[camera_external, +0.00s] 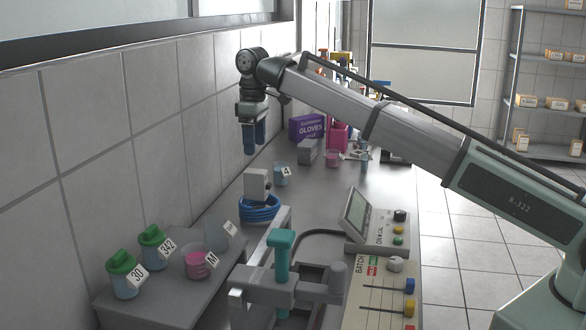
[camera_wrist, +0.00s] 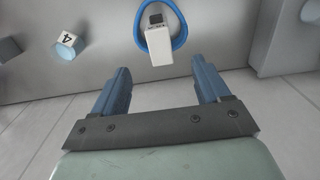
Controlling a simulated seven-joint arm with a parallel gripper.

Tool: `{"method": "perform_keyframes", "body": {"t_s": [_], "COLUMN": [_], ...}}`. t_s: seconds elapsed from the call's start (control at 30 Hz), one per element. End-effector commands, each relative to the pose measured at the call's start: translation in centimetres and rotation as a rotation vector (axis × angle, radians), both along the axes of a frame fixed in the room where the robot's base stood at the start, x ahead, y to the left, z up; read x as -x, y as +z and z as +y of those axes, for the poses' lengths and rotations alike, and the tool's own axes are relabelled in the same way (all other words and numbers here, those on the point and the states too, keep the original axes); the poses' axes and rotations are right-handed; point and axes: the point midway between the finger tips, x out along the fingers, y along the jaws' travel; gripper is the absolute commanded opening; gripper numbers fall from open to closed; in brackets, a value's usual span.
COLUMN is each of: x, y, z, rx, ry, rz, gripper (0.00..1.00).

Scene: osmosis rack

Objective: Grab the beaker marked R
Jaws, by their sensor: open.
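I cannot read an R for certain on any beaker. A clear beaker (camera_external: 217,241) with a small blurred label stands on the grey raised shelf at the lower left, behind a beaker of pink liquid marked M (camera_external: 195,264). Another small beaker with bluish contents (camera_external: 279,178) stands on the bench by the wall; its label looks like A or 4. A labelled beaker (camera_wrist: 68,51) also shows at the upper left of the wrist view. My gripper (camera_external: 255,152) hangs in the air near the wall, its blue fingers pointing down. In the wrist view its fingers (camera_wrist: 160,78) are apart with nothing between them.
Green-lidded jars marked 30 (camera_external: 124,284) and 342 (camera_external: 153,253) stand on the shelf. A white block with a blue coil (camera_external: 260,207) lies below my gripper. A teal-handled fixture (camera_external: 283,258) and a control console (camera_external: 372,222) occupy the front bench.

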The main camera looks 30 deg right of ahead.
Motion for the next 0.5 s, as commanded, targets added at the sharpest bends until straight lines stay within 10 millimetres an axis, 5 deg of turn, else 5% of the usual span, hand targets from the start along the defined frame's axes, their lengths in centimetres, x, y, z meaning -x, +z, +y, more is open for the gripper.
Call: {"method": "perform_keyframes", "body": {"t_s": [0.33, 0.5], "x": [-0.3, -2.7], "y": [0.0, -0.1], "z": [-0.6, -4.8], "rx": [0.000, 0.001], "ry": [-0.008, -0.066], "rz": [0.000, 0.001], "gripper": [0.81, 0.81]}}
